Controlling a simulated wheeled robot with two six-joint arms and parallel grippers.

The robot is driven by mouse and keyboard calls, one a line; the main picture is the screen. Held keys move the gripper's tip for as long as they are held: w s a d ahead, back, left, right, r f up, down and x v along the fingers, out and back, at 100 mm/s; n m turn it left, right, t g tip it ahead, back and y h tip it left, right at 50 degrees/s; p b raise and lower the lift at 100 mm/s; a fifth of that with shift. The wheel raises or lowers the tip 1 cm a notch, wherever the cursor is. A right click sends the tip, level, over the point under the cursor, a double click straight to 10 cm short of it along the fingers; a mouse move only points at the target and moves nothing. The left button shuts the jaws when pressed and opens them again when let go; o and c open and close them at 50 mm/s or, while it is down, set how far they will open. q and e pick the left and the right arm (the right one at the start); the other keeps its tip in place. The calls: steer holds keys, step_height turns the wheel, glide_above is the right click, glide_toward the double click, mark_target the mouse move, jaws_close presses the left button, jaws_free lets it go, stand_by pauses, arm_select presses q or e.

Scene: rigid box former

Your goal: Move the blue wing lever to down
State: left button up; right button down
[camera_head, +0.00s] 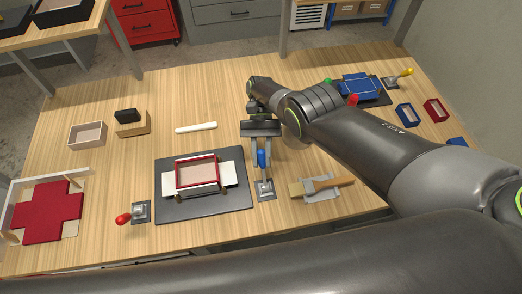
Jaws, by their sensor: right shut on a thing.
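The blue wing lever (263,159) stands on a small grey base plate (266,195) at the right edge of the dark forming mat. Its blue handle points up and toward the far side of the table. My right gripper (262,150) reaches in from the right and is shut on the blue handle. The gripper partly hides the top of the handle. The dark forming mat (205,216) carries a red-rimmed box frame (196,174) with white flaps at its sides. My left gripper is not in view.
A red-knobbed lever (124,219) stands left of the mat. A brush (328,184) lies on a grey holder to the right. A white stick (196,127) lies behind the mat. A red cross-shaped blank (48,216) lies far left. My right arm covers the table's right side.

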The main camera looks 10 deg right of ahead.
steer(key=shift+f, duration=0.1)
stand_by(0.7)
steer(key=c, duration=1.6)
jaws_free()
steer(key=o, duration=0.3)
steer(key=shift+w, duration=0.15)
steer(key=shift+o, duration=0.2)
